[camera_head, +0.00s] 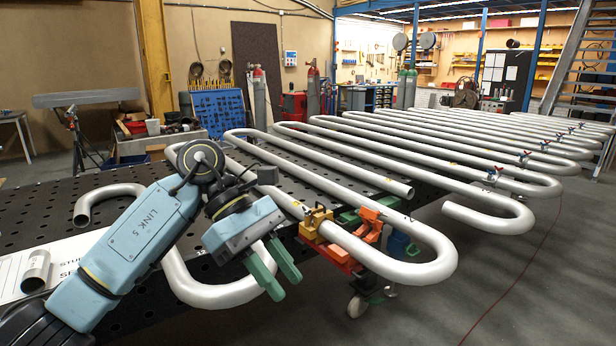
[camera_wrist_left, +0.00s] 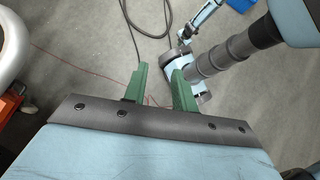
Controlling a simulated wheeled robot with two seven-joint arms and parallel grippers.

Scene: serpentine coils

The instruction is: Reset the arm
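My left arm (camera_head: 135,240) comes in from the lower left in the head view, with its light-blue links bent at a dark joint. My left gripper (camera_head: 284,286) has two green fingers pointing down and to the right. It hangs by the table's near edge, in front of a bent grey pipe (camera_head: 210,296).
A dark perforated table (camera_head: 120,325) carries a long serpentine pipe coil (camera_head: 430,250) running to the back right. Orange and yellow clamps (camera_head: 312,222) hold the pipe close right of my gripper. The floor (camera_head: 500,290) at right is mostly clear.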

